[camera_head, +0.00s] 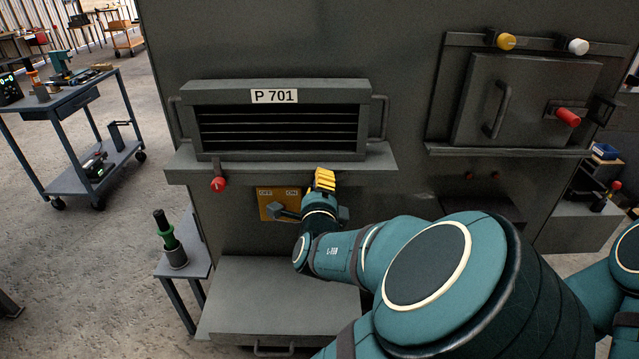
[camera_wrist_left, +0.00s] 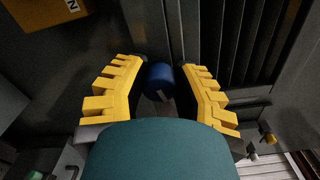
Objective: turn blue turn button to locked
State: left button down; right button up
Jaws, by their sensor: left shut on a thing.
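The blue turn button (camera_wrist_left: 160,81) shows in the left wrist view between the yellow fingers of my left gripper (camera_wrist_left: 163,72). The gripper is shut on it, with a finger on each side. A small pale mark shows on the button. In the head view my left gripper (camera_head: 324,181) is under the ledge below the P 701 vent, and I cannot make out the button there. Whether the button points to locked cannot be read. My right gripper is out of view.
A yellow OFF/ON switch plate (camera_head: 268,206) is just left of my gripper. A red knob (camera_head: 218,184) hangs under the ledge (camera_head: 290,164). A closed door (camera_head: 525,100) with a red handle (camera_head: 567,117) is at right. A grey box (camera_head: 275,290) sits below.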

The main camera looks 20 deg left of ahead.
pick_arm(q)
jog(key=n, duration=1.1)
jog(key=shift+n+b, duration=0.35)
jog(key=shift+n, duration=1.65)
jog(key=shift+f, duration=0.1)
jog(key=c, duration=0.7)
grip_release()
jog(key=shift+a, duration=0.1)
